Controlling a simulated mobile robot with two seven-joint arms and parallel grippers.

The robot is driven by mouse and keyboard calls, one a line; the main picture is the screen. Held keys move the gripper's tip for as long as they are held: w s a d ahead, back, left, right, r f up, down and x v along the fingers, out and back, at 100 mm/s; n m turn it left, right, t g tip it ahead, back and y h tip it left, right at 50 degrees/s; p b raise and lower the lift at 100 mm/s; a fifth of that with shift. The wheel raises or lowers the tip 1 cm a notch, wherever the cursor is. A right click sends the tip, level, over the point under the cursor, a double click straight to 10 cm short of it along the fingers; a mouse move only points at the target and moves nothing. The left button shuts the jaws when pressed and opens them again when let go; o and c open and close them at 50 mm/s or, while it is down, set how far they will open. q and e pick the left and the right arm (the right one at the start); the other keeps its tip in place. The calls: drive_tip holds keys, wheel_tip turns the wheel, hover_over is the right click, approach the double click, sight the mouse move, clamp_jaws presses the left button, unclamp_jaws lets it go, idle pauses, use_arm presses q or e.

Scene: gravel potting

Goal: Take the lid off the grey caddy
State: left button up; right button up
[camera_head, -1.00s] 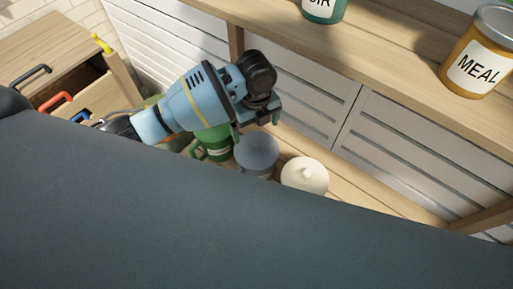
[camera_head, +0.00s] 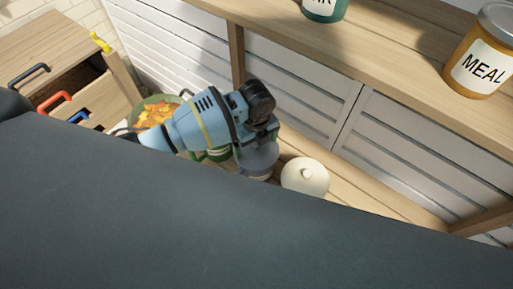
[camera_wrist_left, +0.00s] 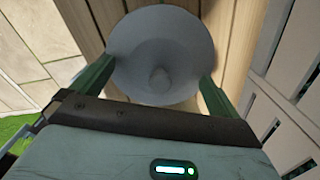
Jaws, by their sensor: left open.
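The grey caddy (camera_head: 258,178) stands on the lower wooden shelf, largely hidden in the head view by my left arm and the dark surface in front. My left gripper (camera_head: 258,143) is open just over the lid. My right gripper is out of view.
A cream lidded pot (camera_head: 305,178) stands close to the right of the caddy. A green can (camera_head: 218,154) is close on the left, partly covered by my arm. A bowl of orange pieces (camera_head: 155,112) lies behind. The upper shelf holds a MEAL jar (camera_head: 480,62).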

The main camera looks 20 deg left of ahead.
use_arm(q)
drive_tip(key=shift+s, duration=0.1)
drive_tip(key=c, duration=1.1)
clamp_jaws()
drive_tip(key=shift+r, duration=0.5)
drive_tip(key=r, duration=0.2)
drive_tip(key=shift+s+a+r, duration=0.3)
drive_tip(key=shift+r, duration=0.1)
drive_tip(key=s+a+r+p, duration=0.1)
drive_tip(key=s+a, duration=0.7)
drive_tip(key=s, duration=0.4)
drive_tip(key=shift+s+a+r, duration=0.15)
drive_tip(key=shift+s+a, duration=0.05)
drive_tip(key=shift+a, duration=0.05)
